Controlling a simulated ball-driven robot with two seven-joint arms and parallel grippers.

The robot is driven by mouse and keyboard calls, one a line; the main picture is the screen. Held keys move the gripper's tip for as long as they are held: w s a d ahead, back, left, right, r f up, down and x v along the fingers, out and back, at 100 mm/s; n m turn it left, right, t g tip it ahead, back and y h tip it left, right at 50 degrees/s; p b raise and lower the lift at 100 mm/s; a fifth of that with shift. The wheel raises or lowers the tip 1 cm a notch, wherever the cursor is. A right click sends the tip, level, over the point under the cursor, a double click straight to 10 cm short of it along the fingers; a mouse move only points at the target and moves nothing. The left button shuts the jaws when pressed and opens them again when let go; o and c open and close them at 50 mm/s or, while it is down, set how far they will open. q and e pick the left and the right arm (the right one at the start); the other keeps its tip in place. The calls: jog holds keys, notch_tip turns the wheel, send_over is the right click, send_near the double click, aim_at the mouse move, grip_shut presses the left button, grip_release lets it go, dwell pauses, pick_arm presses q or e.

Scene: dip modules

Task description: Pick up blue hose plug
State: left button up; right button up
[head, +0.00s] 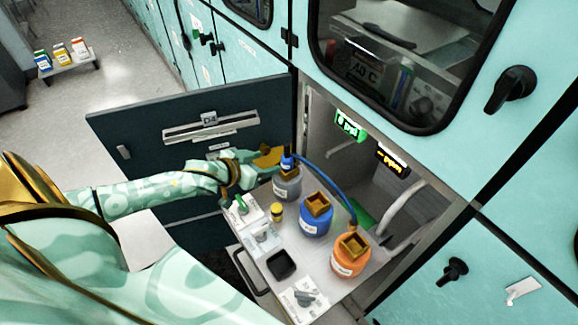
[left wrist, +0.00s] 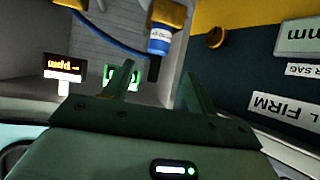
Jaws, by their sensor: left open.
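The blue hose plug (head: 287,162) stands at the neck of the grey bottle (head: 287,187). A blue hose (head: 330,178) runs from it toward the orange bottle (head: 351,262). In the left wrist view the plug (left wrist: 160,40) is a blue cylinder with a white label, a gold part above it and a dark tip below. My left gripper (head: 270,157) is just left of the plug in the head view. In the wrist view its jaws (left wrist: 153,82) are open and empty, with the plug beyond the fingertips. My right gripper is out of view.
The pulled-out tray (head: 330,290) also carries a blue bottle (head: 316,218), a small yellow container (head: 277,212) and a black square holder (head: 281,264). An open dark door (head: 130,125) stands behind my left arm. The lit compartment (head: 380,185) opens behind the tray.

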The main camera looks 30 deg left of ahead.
aim_at(283, 160)
pick_arm(q)
jog(key=b+x, duration=0.1)
jog(key=x, duration=0.3)
jog(key=shift+w+f, duration=0.25)
jog(key=shift+f, duration=0.05)
jog(key=b+x, duration=0.1)
jog(key=x, duration=0.2)
jog(key=b+x, duration=0.1)
jog(key=x, duration=0.1)
jog(key=shift+w+d+f+b, duration=0.25)
jog(key=shift+d+b, duration=0.05)
jog(key=shift+r, duration=0.1)
jog(key=shift+s, duration=0.1)
jog(key=shift+c, duration=1.2)
jog(key=c, duration=0.9)
